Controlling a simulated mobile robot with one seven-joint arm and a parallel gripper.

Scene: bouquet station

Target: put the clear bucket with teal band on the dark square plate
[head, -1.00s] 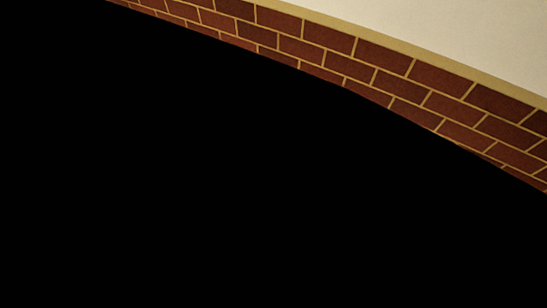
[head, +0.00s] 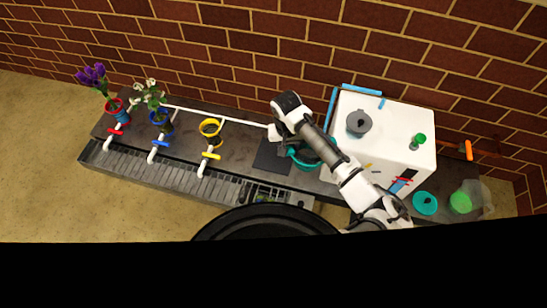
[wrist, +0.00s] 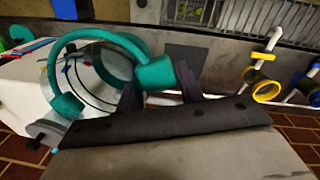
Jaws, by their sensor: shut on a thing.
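The clear bucket with teal band (wrist: 88,72) hangs at my gripper in the wrist view, with its teal rim and grip facing the camera. In the head view its teal part (head: 316,155) shows partly behind my arm. My gripper (wrist: 160,88) is shut on the teal grip at the bucket's side; it also shows in the head view (head: 289,151). The dark square plate (head: 270,154) lies flat on the bench just left of the bucket and looks empty. It also shows in the wrist view (wrist: 186,60). The bucket's height above the bench is unclear.
A white box (head: 385,132) with a grey knob on top stands right of the bucket. A yellow ring holder (head: 210,128) is left of the plate. Potted purple (head: 95,78) and white (head: 149,95) flowers stand farther left. A teal lid-like disc (head: 425,203) lies far right.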

